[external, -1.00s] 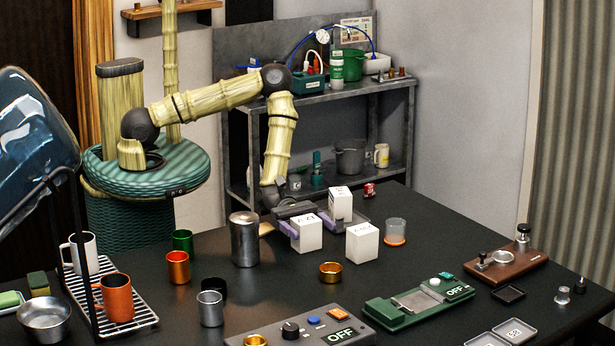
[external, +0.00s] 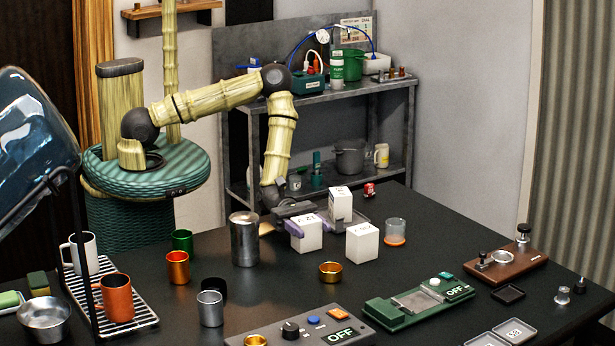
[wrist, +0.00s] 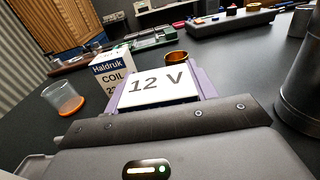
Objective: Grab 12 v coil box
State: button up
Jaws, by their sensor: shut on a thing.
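A white coil box marked 12 V (external: 306,234) stands on the black table, and its lettered top fills the middle of the wrist view (wrist: 160,85). My gripper (external: 307,223) is shut on it, with a purple finger against each of two opposite sides; the fingers also show in the wrist view (wrist: 160,91). A second white box (external: 362,243) stands to its right; in the wrist view it reads Haldruk COIL (wrist: 112,75), its voltage partly hidden. A third white box (external: 340,204) stands behind, close to my gripper.
A metal canister (external: 244,240) stands close on the left. A grey control panel (external: 300,330) and a green device (external: 420,302) are nearer the front.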

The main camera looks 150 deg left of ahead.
jog(key=shift+r, duration=0.1)
notch_tip(320, 180, up, 10)
jog(key=shift+f+b, duration=0.1)
jog(key=shift+b, duration=0.5)
dwell(0.4)
